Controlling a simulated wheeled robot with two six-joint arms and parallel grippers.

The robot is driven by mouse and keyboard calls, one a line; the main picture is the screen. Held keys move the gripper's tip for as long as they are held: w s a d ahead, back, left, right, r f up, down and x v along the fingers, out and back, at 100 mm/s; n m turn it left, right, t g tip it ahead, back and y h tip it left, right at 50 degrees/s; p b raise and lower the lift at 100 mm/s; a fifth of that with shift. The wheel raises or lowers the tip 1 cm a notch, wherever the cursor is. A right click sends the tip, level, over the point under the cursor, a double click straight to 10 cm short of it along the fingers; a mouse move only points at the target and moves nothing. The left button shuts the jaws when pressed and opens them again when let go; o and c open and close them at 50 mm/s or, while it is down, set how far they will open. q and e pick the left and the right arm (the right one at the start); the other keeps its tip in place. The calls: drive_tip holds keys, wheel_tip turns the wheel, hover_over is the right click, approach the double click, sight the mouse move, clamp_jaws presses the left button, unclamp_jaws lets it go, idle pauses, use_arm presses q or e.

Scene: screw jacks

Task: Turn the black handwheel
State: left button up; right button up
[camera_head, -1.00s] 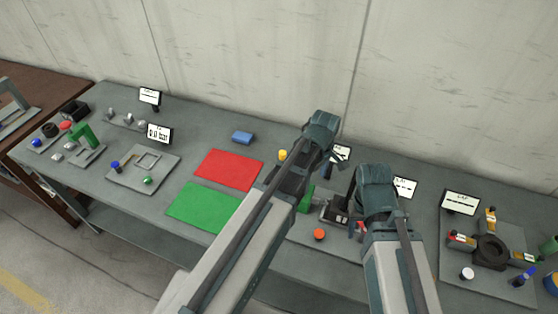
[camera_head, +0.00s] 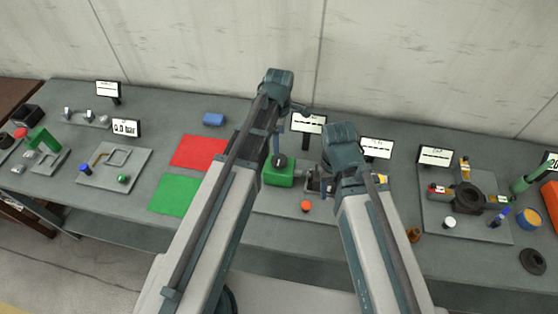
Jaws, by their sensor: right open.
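I cannot tell whether that part is the black handwheel.
Upright signs line the back. A dark disc (camera_head: 533,261) lies at the right.

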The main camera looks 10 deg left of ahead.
sight(279, 159)
use_arm(q)
wheel_tip(279, 159, down, 11)
drive_tip(key=b, duration=1)
drive_tip(key=shift+f, duration=0.1)
drive_tip(key=c, duration=1.3)
